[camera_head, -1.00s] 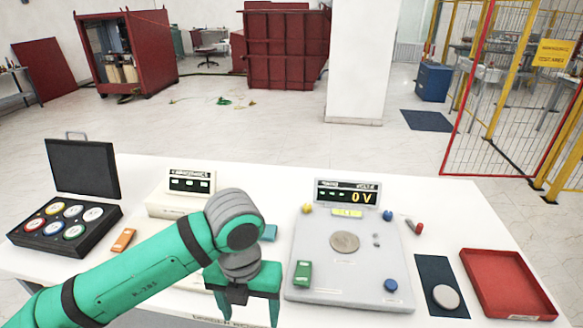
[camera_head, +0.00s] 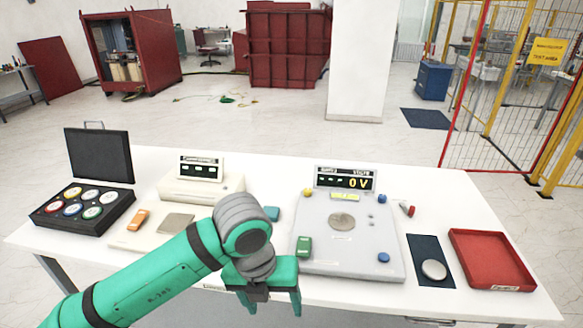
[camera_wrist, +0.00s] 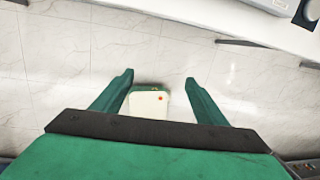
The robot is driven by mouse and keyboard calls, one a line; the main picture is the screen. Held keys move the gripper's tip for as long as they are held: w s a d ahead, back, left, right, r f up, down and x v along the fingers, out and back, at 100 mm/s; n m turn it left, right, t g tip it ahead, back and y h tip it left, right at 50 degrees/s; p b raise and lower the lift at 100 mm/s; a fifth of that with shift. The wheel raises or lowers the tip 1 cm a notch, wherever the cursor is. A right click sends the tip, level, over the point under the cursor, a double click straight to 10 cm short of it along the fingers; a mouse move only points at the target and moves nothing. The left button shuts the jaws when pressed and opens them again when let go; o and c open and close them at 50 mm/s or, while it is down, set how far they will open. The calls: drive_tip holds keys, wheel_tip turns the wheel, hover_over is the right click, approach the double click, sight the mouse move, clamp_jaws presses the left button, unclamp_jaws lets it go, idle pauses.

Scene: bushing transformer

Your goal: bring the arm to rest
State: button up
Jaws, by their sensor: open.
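My green arm reaches in from the lower left in the head view. My gripper (camera_head: 272,306) hangs fingers down by the front edge of the white table (camera_head: 330,290). Its two fingers are apart with nothing held between them. In the wrist view the open fingers (camera_wrist: 159,80) point out over the tiled floor, and the table edge (camera_wrist: 200,28) runs across the upper right. The arm covers part of the table's front left.
The table holds a black case (camera_head: 60,222) with several colored discs, a beige meter (camera_head: 196,186), a grey panel (camera_head: 350,262) reading 0 V, a blue mat (camera_head: 422,250) with a round grey disc (camera_head: 434,270), and a red tray (camera_head: 490,236).

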drive_tip(key=w+d+r+n+t+h, duration=0.3)
drive_tip(key=d+n+h, duration=0.1)
drive_tip(key=d, duration=0.4)
drive_tip(key=w+d+r+n+t+h, duration=0.2)
drive_tip(key=d+r+n+h, duration=0.15)
drive_tip(key=d, duration=0.45)
drive_tip(key=w+d+r+n+t+h, duration=0.2)
drive_tip(key=w+d+n+t+h, duration=0.1)
drive_tip(key=d+h, duration=0.3)
drive_tip(key=s+a+f+n+t+y, duration=0.3)
drive_tip(key=f+n+y, duration=0.1)
drive_tip(key=f+n, duration=0.35)
drive_tip(key=s+a+f+n+t+y, duration=0.35)
drive_tip(key=f+n, duration=0.25)
drive_tip(key=n, duration=0.3)
drive_tip(key=s+a+f+n+t+y, duration=0.25)
drive_tip(key=f+n+y, duration=0.25)
drive_tip(key=f+n, duration=0.3)
drive_tip(key=s+a+f+g+y, duration=0.1)
drive_tip(key=s+a+f, duration=0.1)
drive_tip(key=s, duration=0.6)
drive_tip(key=s+a+f+n, duration=0.1)
drive_tip(key=s+a, duration=0.3)
drive_tip(key=s, duration=0.5)
drive_tip(key=s+a+f+n+g+y, duration=0.1)
drive_tip(key=s+a+f, duration=0.1)
drive_tip(key=s, duration=0.6)
drive_tip(key=shift+s+a+f+g+y, duration=0.3)
drive_tip(key=shift+a+f, duration=0.1)
drive_tip(key=shift+a, duration=0.25)
